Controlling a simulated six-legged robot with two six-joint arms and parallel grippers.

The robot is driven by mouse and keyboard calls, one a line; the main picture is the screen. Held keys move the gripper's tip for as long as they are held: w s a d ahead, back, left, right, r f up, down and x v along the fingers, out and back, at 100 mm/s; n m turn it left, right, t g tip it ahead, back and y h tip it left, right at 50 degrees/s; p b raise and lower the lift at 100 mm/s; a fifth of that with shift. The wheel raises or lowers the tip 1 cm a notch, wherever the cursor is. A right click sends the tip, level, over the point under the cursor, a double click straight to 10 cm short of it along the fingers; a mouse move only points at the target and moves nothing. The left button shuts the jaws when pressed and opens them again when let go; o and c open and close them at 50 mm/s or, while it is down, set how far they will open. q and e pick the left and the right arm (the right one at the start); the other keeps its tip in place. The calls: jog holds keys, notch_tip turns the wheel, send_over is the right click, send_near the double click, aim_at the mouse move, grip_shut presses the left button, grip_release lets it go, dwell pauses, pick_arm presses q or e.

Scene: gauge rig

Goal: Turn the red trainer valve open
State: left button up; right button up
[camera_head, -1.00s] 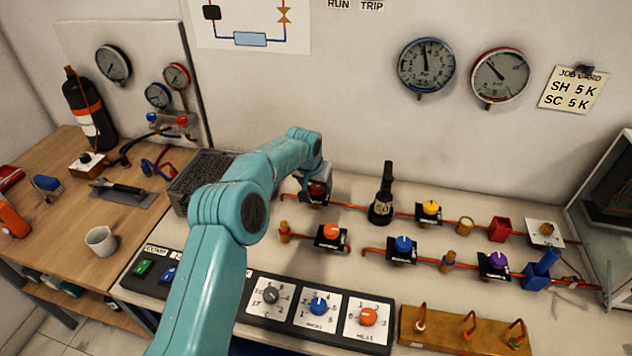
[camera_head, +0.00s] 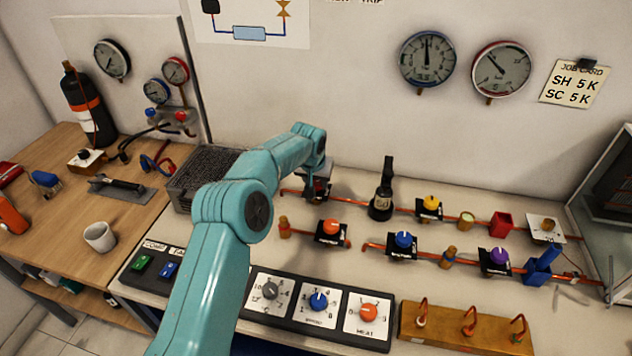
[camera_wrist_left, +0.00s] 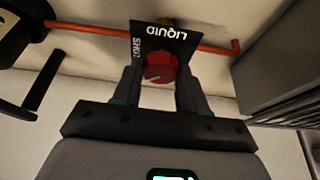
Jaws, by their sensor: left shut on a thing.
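The red valve knob (camera_wrist_left: 160,68) sits on a black plate (camera_wrist_left: 163,38) marked LIQUID and SHUT, on a copper pipe. It shows in the left wrist view between the fingers of my left gripper (camera_wrist_left: 160,76), which is shut on it. A pale mark shows on the knob's face. In the head view my left gripper (camera_head: 318,186) is over the valve at the back of the bench, and my arm and gripper mostly hide the knob. My right gripper is not in view.
Orange (camera_head: 331,228), blue (camera_head: 403,241), yellow (camera_head: 431,203) and purple (camera_head: 498,256) valve knobs stand on nearby pipes. A black upright device (camera_head: 382,195) stands right of my gripper. A grey mesh-sided box (camera_head: 200,180) is on the left, behind my arm.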

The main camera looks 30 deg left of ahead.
pick_arm(q)
jog(key=shift+d+f+n+y+b, duration=0.15)
jog(key=shift+n+y+b, duration=0.25)
jog(key=shift+n, duration=0.3)
jog(key=shift+w+n+y+b, duration=0.1)
jog(key=shift+n+y+b, duration=0.2)
jog(key=shift+n, duration=0.7)
jog(key=shift+r+n+g+y+p, duration=0.3)
jog(key=shift+n+g+p, duration=0.25)
jog(key=shift+n, duration=0.65)
jog(key=shift+r+n+p, duration=0.1)
jog(key=shift+n+p, duration=0.3)
jog(key=n+p, duration=0.2)
jog(key=p, duration=0.2)
jog(key=shift+w+r+g+y, duration=0.15)
jog(key=shift+g+y, duration=0.1)
jog(key=shift+y, duration=0.15)
jog(key=shift+f+n+p, duration=0.25)
jog(key=shift+n+p, duration=0.05)
jog(key=shift+p, duration=0.5)
jog(key=o, duration=1.1)
jog(key=shift+f, duration=0.1)
jog(key=shift+c, duration=0.2)
